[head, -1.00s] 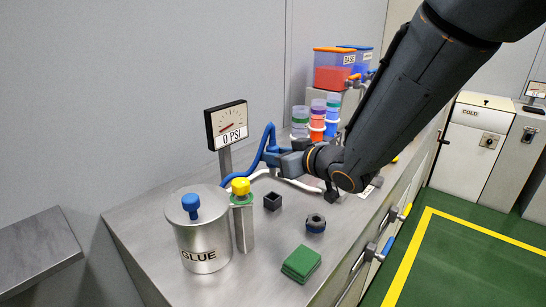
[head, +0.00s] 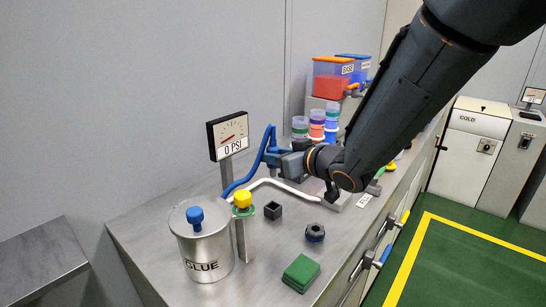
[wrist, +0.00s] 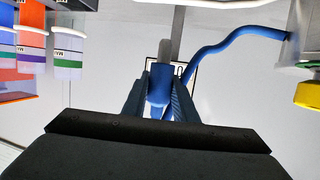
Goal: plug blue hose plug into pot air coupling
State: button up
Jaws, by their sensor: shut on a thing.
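My gripper (wrist: 160,97) is shut on the blue hose plug (wrist: 160,88), whose grey tip points away from the wrist. In the head view my gripper (head: 277,158) is above the bench by the blue hose (head: 258,165), which loops up to it. The glue pot (head: 208,258) stands upright at the bench's near left, apart from the gripper. A blue fitting (head: 196,217) on its lid looks like the air coupling; I cannot tell for certain. The plug is hard to make out in the head view.
A 0 PSI gauge (head: 229,136) stands behind the pot. A yellow knob (head: 242,199) tops a post beside it. A black square holder (head: 273,210), dark nut (head: 315,232) and green block (head: 301,272) are on the bench. Cups (head: 316,131) and bins stand farther back.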

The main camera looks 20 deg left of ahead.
jog(key=shift+r+p, duration=0.95)
jog(key=shift+r, duration=0.25)
